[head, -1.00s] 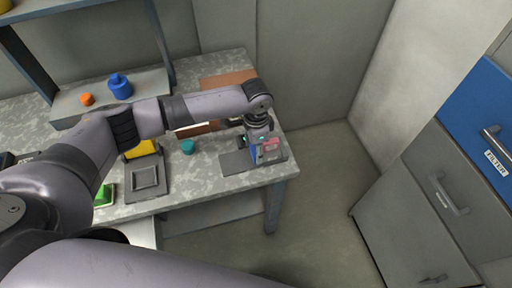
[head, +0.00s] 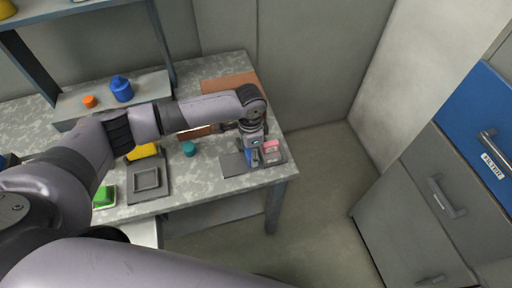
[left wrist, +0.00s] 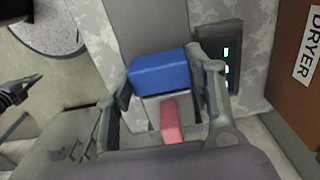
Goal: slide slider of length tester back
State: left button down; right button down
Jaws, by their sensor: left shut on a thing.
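The length tester is a flat grey plate (head: 233,166) at the right end of the table, with a grey housing and a pink block (head: 270,147) on it. A blue block (head: 253,158), which looks like its slider, sits beside the pink one. In the left wrist view the blue block (left wrist: 158,72) lies between the fingers of my left gripper (left wrist: 160,85), which is shut on it. The pink block (left wrist: 170,122) also shows there, just below. A dark jaw-like part (left wrist: 14,92) at that view's left edge seems to be my right gripper; its opening is unclear.
A teal cup (head: 188,148), a dark square tray (head: 147,180) and a green block (head: 104,197) stand left of the tester. A brown panel labelled DRYER (left wrist: 300,85) lies behind it. A blue bottle (head: 121,90) stands on the raised ledge. Open floor lies right of the table.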

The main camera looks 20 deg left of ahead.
aim_at(247, 154)
pick_arm(q)
jog(key=shift+s+a+r, duration=0.15)
jog(key=shift+s+a, duration=0.2)
jog(key=shift+a, duration=0.25)
jog(key=shift+f, duration=0.25)
pick_arm(e)
jog(key=shift+d+r, duration=0.1)
jog(key=shift+r, duration=0.5)
pick_arm(q)
jog(key=c, duration=1.2)
grip_release()
jog(key=o, duration=0.5)
jog(key=shift+s+r, duration=0.1)
pick_arm(e)
jog(key=shift+a, duration=0.2)
pick_arm(q)
notch_tip(247, 154, up, 12)
